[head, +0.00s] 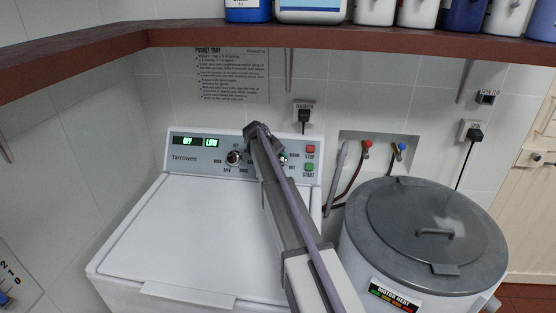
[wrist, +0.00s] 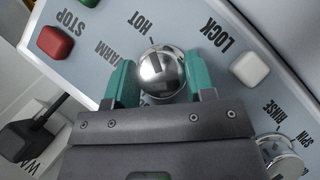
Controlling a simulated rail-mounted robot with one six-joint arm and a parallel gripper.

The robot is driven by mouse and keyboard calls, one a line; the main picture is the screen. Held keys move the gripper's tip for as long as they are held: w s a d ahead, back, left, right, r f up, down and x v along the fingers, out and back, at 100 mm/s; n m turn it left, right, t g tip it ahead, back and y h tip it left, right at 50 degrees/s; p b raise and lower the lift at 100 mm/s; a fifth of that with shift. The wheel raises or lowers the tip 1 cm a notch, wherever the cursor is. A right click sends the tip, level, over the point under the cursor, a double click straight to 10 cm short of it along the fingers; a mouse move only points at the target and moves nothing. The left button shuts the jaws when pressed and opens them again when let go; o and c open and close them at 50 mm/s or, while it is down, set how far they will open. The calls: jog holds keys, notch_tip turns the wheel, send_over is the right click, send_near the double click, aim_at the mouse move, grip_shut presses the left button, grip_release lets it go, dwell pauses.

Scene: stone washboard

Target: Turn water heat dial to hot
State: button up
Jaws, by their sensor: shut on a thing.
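The chrome water heat dial (wrist: 162,66) sits on the washer's grey control panel (wrist: 185,25), with HOT and WARM printed around it. A short dark mark at its edge faces the HOT label. My gripper (wrist: 163,78) has one teal finger on each side of the dial and is shut on it. In the head view my arm crosses the washer (head: 195,235) and its end is at the panel, hiding the dial.
The panel also has a red STOP button (wrist: 54,42), a white LOCK button (wrist: 250,69) and another chrome knob (wrist: 278,155). A lidded grey drum (head: 400,215) stands right of my arm. A brown shelf (head: 330,35) with bottles runs above.

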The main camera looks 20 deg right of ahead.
jog(key=o, duration=0.9)
jog(key=p+v, duration=0.9)
jog(key=v, duration=0.1)
jog(key=shift+a+r, duration=0.2)
jog(key=shift+r, duration=0.1)
jog(key=s+a+f+y, duration=0.1)
jog(key=s+a, duration=0.5)
jog(key=s, duration=0.7)
jog(key=s+a+f+y+b, duration=0.1)
jog(key=s+a, duration=0.5)
jog(key=s, duration=0.6)
jog(key=s+a+f+g+y+b, duration=0.1)
jog(key=s+a+f+y, duration=0.2)
jog(key=s, duration=1)
jog(key=shift+s+a+m+y, duration=0.15)
jog(key=shift+a+y, duration=0.35)
jog(key=shift+a, duration=0.3)
jog(key=shift+s+a+m+y, duration=0.2)
jog(key=shift+a+y, duration=0.3)
jog(key=shift+a, duration=0.35)
